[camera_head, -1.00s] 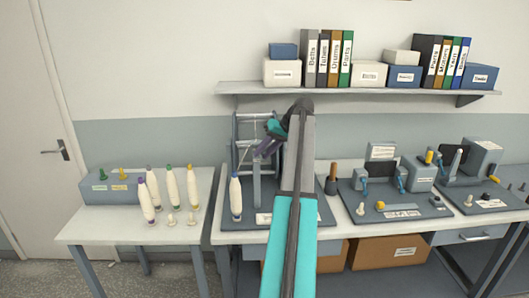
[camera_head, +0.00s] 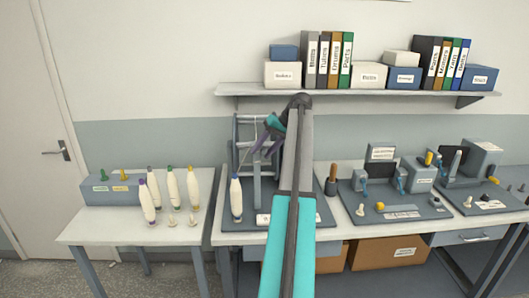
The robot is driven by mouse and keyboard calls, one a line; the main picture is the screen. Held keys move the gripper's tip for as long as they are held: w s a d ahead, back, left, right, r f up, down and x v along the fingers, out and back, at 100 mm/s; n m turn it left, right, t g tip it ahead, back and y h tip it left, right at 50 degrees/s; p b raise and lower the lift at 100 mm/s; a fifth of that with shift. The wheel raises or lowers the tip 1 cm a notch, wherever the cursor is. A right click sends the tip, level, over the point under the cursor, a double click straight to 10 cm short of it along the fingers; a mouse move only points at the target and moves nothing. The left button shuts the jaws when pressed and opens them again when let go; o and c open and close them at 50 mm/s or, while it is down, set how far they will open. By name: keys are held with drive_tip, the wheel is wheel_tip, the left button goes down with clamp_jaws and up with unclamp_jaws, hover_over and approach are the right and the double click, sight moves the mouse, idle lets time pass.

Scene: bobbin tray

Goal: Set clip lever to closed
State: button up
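My gripper (camera_head: 262,150) is in front of the grey upright frame (camera_head: 238,128) on the middle bench. Its two dark fingers point down and to the left with a gap between them, and nothing shows in the gap. The clip lever is too small or hidden to make out, so its position cannot be told. A white bobbin with a blue tip (camera_head: 236,197) stands upright on the dark base board (camera_head: 240,224), below and left of my gripper. My arm hides the right part of the frame and board.
A wall shelf (camera_head: 400,92) with boxes and binders is above. A left table (camera_head: 110,222) holds several white bobbins and a grey box (camera_head: 108,190). A brown-handled tool (camera_head: 331,180) and other fixtures (camera_head: 400,200) stand to the right.

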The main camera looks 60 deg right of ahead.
drive_tip(key=shift+f, duration=0.15)
drive_tip(key=shift+s, duration=0.1)
drive_tip(key=p+v, duration=0.2)
drive_tip(key=v, duration=1.1)
drive_tip(key=shift+s+r, duration=0.2)
drive_tip(key=shift+r, duration=0.1)
drive_tip(key=shift+d, duration=0.1)
idle(0.4)
